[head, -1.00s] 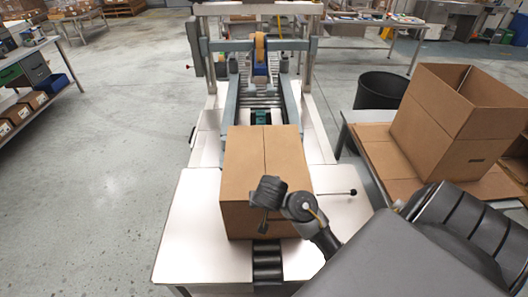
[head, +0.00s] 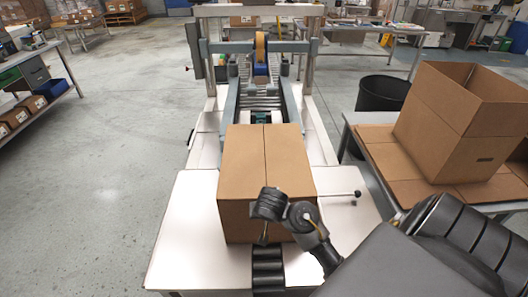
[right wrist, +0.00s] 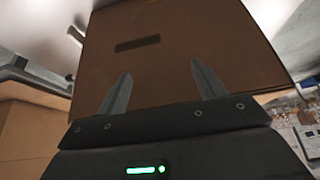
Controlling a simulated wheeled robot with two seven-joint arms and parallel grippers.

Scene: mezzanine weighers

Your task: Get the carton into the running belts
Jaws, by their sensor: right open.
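The closed brown carton (head: 265,165) sits upright on the white infeed table of the case sealer, in line with its rollers. Its far end is at the near ends of the two side belts: left belt (head: 230,108), right belt (head: 289,100). My right gripper (head: 264,238) is at the carton's near face, low in the head view. In the right wrist view the gripper (right wrist: 163,85) is open and empty, both fingers pointing at the carton's face (right wrist: 185,50), which has a dark slot. Whether the fingertips touch it I cannot tell. My left gripper is out of view.
A tape head with a tape roll (head: 260,47) hangs over the belts under a frame. A black-knobbed rod (head: 357,194) sticks out right of the carton. An open box (head: 465,115) stands on the right table, beside a black bin (head: 382,92).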

